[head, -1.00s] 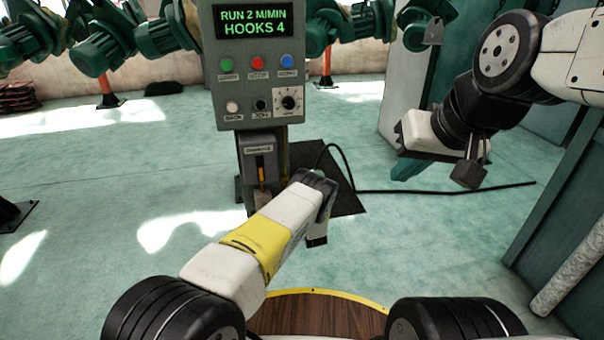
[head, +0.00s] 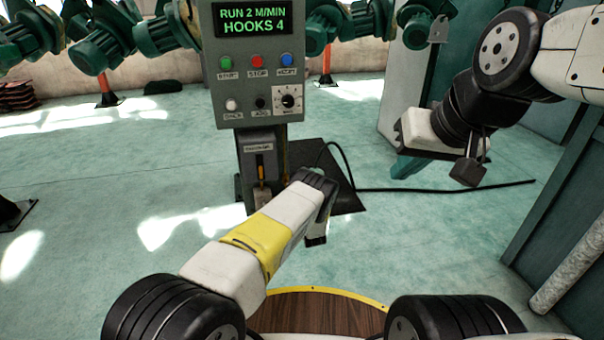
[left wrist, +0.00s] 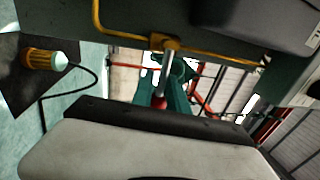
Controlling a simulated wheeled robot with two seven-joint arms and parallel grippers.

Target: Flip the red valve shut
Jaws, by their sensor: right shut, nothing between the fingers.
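In the left wrist view a bright metal stem with a red end (left wrist: 159,103) hangs below a yellow pipe (left wrist: 115,32). It may be the red valve's lever; its lower part is hidden behind the pale body with a dark edge in the foreground. No red valve can be made out in the head view. My left arm reaches up to just right of the control post's foot; its jaws are not clearly seen there. My right gripper (head: 468,172) is shut and empty, hanging at the right, well away from the control post.
The grey control box (head: 255,62) with lit display and coloured buttons stands ahead on a post. A black cable (head: 440,189) runs right across the floor from a dark mat (head: 340,200). Teal motors hang at the back. A teal cabinet (head: 560,190) bounds the right side.

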